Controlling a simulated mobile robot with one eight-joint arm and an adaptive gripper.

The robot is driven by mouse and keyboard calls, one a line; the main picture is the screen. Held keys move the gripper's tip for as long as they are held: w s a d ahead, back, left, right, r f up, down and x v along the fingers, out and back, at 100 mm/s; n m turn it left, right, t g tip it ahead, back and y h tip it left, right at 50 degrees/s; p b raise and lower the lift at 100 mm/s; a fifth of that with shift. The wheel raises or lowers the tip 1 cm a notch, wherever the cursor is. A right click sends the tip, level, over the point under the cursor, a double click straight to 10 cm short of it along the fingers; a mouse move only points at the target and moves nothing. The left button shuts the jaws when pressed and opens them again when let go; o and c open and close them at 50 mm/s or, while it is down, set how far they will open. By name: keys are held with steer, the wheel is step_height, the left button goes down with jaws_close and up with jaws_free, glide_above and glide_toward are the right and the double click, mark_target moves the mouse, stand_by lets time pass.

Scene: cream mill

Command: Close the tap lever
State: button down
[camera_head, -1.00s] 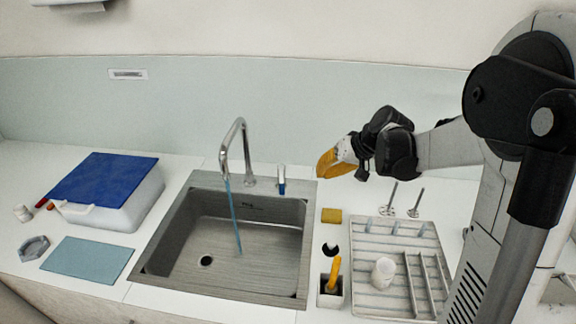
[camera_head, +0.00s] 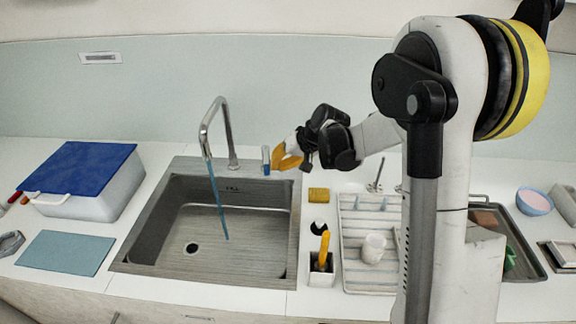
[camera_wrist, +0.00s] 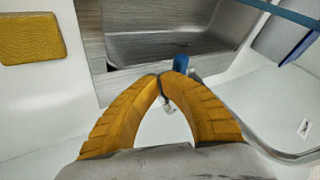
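The tap lever (camera_head: 266,160) is a small upright handle with a blue part, on the sink's back rim to the right of the spout. The curved metal tap (camera_head: 228,135) has a blue stream of water (camera_head: 218,205) falling from it into the sink. My gripper (camera_head: 276,165) has orange fingers and is just right of the lever. In the wrist view my fingertips (camera_wrist: 163,77) come together, with nothing clearly held between them. The lever's blue end (camera_wrist: 181,64) shows right beside the tips, and its middle is partly hidden. I cannot tell whether they touch.
The steel sink (camera_head: 290,235) is right below. A yellow sponge (camera_head: 318,195), a holder with an orange-handled brush (camera_head: 322,265) and a drying rack (camera_head: 350,265) are on the right. A blue-lidded box (camera_head: 80,168) and a blue mat (camera_head: 65,253) are on the left.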

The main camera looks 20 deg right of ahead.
steer(key=shift+a, duration=0.1)
steer(key=shift+a, duration=1.1)
steer(key=shift+d, duration=0.15)
